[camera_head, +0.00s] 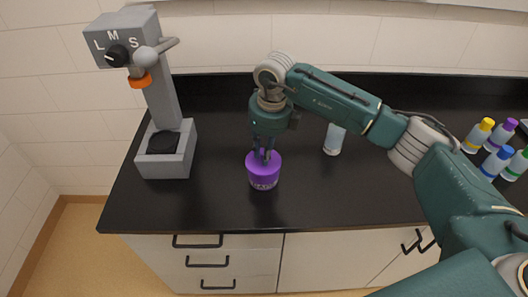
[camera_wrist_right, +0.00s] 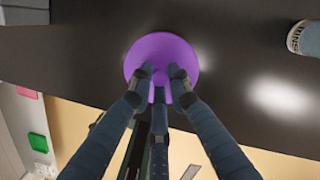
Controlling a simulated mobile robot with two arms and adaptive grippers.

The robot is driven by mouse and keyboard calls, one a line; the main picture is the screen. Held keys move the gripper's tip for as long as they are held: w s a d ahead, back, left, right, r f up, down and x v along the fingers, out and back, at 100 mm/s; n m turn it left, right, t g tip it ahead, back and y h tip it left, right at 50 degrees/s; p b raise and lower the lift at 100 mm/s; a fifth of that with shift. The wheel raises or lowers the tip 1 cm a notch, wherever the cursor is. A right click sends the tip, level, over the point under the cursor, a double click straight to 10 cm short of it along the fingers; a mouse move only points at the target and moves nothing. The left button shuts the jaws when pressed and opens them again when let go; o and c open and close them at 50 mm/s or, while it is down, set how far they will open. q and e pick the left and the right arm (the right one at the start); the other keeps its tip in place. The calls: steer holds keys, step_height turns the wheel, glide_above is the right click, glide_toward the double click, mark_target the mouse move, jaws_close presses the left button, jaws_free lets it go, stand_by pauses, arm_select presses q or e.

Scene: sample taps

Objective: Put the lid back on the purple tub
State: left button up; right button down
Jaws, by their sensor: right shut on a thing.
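The purple tub (camera_head: 263,183) stands upright on the black counter, with pale lettering on its front. The purple lid (camera_head: 275,160) is at the top of the tub, and I cannot tell whether it is fully seated. It shows as a round purple disc in the right wrist view (camera_wrist_right: 160,47). My left gripper is not in view.
A grey tap machine (camera_head: 167,140) with a dial marked L, M, S stands at left. Several coloured-cap bottles (camera_head: 497,150) stand at far right. The counter (camera_head: 220,205) is clear in front.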

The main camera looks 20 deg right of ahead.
steer(key=shift+f+b, duration=0.2)
steer(key=shift+b, duration=0.35)
stand_by(0.9)
steer(key=c, duration=1.6)
jaws_free()
steer(key=shift+o, duration=0.4)
steer(key=o, duration=0.4)
steer(key=shift+o, duration=0.2)
steer(key=shift+r+p, duration=1.7)
steer(key=shift+r, duration=1.85)
